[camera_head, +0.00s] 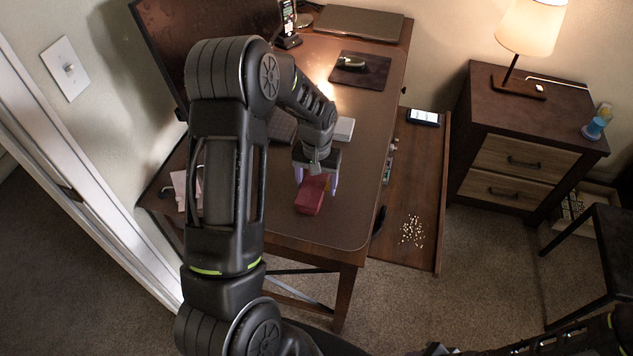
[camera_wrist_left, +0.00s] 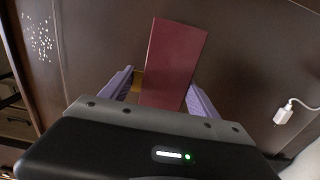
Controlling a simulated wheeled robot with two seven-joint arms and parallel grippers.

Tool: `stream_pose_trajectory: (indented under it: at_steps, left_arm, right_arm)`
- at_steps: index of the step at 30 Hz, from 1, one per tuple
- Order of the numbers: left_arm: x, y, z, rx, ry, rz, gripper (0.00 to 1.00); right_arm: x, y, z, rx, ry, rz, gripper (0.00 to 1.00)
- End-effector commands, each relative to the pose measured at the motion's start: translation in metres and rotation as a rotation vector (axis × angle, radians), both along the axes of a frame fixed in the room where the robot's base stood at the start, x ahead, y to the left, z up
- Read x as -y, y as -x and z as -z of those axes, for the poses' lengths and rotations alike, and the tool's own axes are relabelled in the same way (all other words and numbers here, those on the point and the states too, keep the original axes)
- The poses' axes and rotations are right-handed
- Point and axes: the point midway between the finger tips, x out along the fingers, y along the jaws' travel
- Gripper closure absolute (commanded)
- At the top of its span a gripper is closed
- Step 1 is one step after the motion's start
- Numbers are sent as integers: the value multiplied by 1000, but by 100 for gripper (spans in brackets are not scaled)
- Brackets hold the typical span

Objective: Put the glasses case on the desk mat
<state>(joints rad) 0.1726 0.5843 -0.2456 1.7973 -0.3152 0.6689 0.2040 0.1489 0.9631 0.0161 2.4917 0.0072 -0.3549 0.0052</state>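The glasses case is a dark red box (camera_head: 310,197) on the near part of the brown desk. It also shows in the left wrist view (camera_wrist_left: 172,65). My left gripper (camera_head: 317,187) is over its far end, pointing down. In the left wrist view the two pale purple fingers (camera_wrist_left: 160,95) stand apart on either side of the case, with a visible gap at the left finger. Whether the right finger touches it I cannot tell. The desk mat is a dark rectangle (camera_head: 372,78) at the back of the desk, with a mouse-like object (camera_head: 350,62) on it.
A closed laptop (camera_head: 358,22) lies behind the mat, and a monitor (camera_head: 200,35) stands at the left. A small white box (camera_head: 344,129) lies between the case and the mat. A lower shelf (camera_head: 415,190) with a phone (camera_head: 423,117) runs along the right side.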

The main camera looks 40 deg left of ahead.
Motion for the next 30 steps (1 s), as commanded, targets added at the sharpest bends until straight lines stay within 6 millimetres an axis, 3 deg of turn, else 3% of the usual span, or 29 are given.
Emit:
stream_pose_trajectory:
  at_steps: [6, 19, 23, 30]
  left_arm:
    - [0, 0, -1, 0, 0, 0, 11]
    - [0, -1, -9, 2, -1, 0, 11]
    - [0, -1, -27, 5, -1, 0, 11]
    - [0, -2, -76, 6, -1, 0, 11]
  right_arm:
    - [0, 0, -1, 0, 0, 0, 64]
    - [0, 0, -2, 0, 0, 0, 64]
    - [0, 0, 1, 0, 0, 0, 64]
    - [0, -1, 7, 3, -3, -1, 64]
